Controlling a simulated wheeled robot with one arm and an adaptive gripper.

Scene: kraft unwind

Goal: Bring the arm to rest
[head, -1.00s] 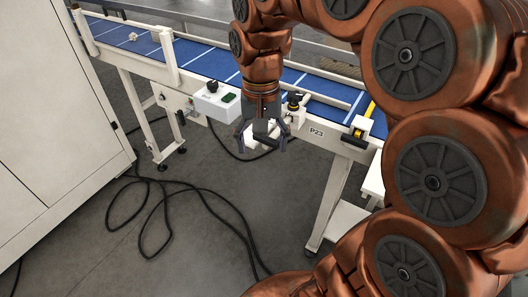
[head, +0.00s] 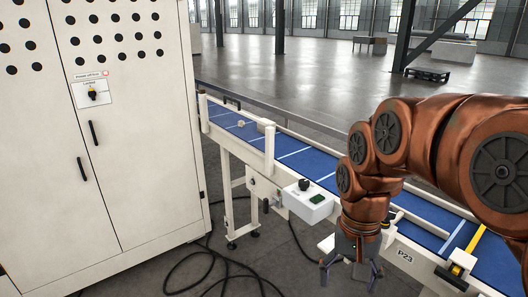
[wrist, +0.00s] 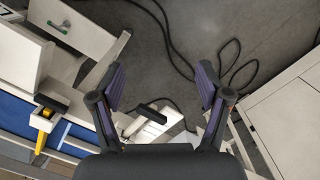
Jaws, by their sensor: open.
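My arm, in copper-coloured links, reaches in from the right of the head view. My gripper (head: 350,272) hangs down at its end, in front of the conveyor's near side. In the wrist view, the two fingers of my gripper (wrist: 160,92) stand wide apart with nothing between them. Grey floor and a black cable show beyond the fingertips. The gripper hides part of the conveyor frame behind it.
A blue-belted conveyor (head: 295,152) runs behind my gripper, with a control box (head: 309,201) on its near side. A tall white cabinet (head: 130,140) stands at the left. Black cables (head: 205,268) lie on the floor. A yellow-marked fitting (head: 462,262) is at the right.

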